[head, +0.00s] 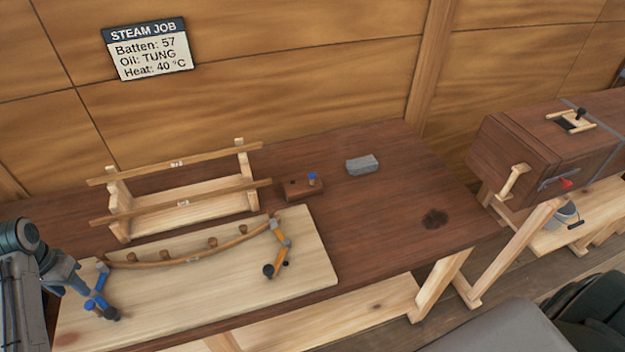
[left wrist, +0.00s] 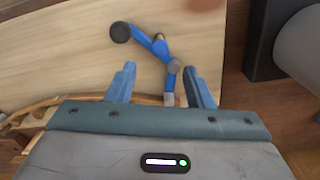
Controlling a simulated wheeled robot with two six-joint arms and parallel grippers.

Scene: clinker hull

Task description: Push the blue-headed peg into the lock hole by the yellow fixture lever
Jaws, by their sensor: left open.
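A peg with a blue head (head: 312,176) stands upright in a small brown block (head: 297,190) on the workbench. The yellow fixture lever (head: 281,243), with a dark knob, sits at the right end of a curved batten (head: 190,260) on the pale board (head: 230,285). Small dark spots show beside this lever; I cannot tell which is the lock hole. My left gripper (head: 84,284) is at the board's left end by the blue lever (head: 97,302). In the left wrist view my left gripper (left wrist: 163,84) is open, with the blue lever (left wrist: 155,47) reaching between its fingertips. My right gripper is out of view.
A wooden rack (head: 183,202) with straight battens stands behind the board. A grey block (head: 362,164) lies on the dark workbench (head: 370,225), whose right part is mostly clear. A brown steam box (head: 545,140) stands at the right. A sign (head: 147,50) hangs on the wall.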

